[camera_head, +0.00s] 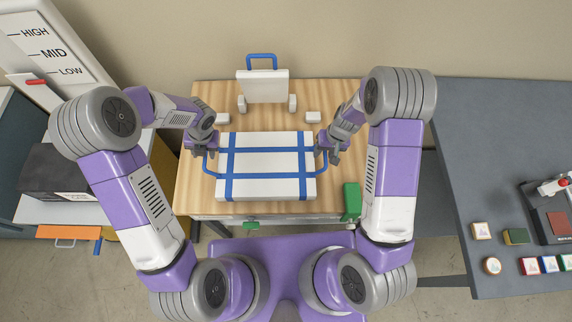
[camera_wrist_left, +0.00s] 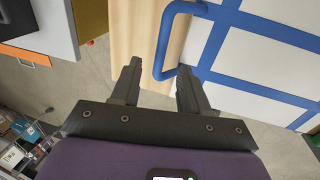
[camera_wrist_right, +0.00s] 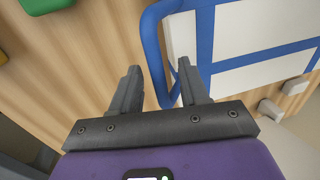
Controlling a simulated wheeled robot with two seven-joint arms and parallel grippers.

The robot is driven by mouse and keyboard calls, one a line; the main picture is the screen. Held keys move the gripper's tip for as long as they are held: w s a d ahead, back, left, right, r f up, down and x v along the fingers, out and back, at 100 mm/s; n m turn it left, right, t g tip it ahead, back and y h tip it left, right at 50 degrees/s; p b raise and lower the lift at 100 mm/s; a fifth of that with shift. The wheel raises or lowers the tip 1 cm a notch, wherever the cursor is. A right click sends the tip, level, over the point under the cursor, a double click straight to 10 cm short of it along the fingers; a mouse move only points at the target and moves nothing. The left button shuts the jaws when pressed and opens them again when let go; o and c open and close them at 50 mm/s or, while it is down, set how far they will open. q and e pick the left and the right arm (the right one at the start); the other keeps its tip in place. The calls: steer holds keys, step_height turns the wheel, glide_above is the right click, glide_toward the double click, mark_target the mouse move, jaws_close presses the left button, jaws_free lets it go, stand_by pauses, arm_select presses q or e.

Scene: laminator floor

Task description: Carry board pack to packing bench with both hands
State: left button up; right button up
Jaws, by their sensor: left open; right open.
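The board pack (camera_head: 265,165) is a white block with blue straps and a blue loop handle on each side. It lies flat on a wooden-topped bench (camera_head: 200,196). My left gripper (camera_head: 209,150) is at the pack's left handle. In the left wrist view its open fingers (camera_wrist_left: 155,80) are apart, with the blue handle (camera_wrist_left: 163,45) close by the tips. My right gripper (camera_head: 329,152) is at the right handle. In the right wrist view its open fingers (camera_wrist_right: 160,80) stand either side of the blue handle (camera_wrist_right: 153,50). Neither gripper is shut on a handle.
A white piece with a blue handle (camera_head: 262,60) stands at the bench's back. A green block (camera_head: 351,200) is at its front right corner. A grey table (camera_head: 480,120) at right holds small blocks and a device. A dark box (camera_head: 55,172) stands on the left.

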steer(key=shift+r, duration=0.1)
arm_select(q)
step_height(320, 180, up, 6)
steer(key=d, duration=0.1)
steer(key=shift+d, duration=0.15)
arm_select(e)
step_height(320, 180, up, 12)
steer(key=d, duration=0.2)
steer(key=shift+d+f, duration=0.15)
steer(key=shift+f, duration=0.05)
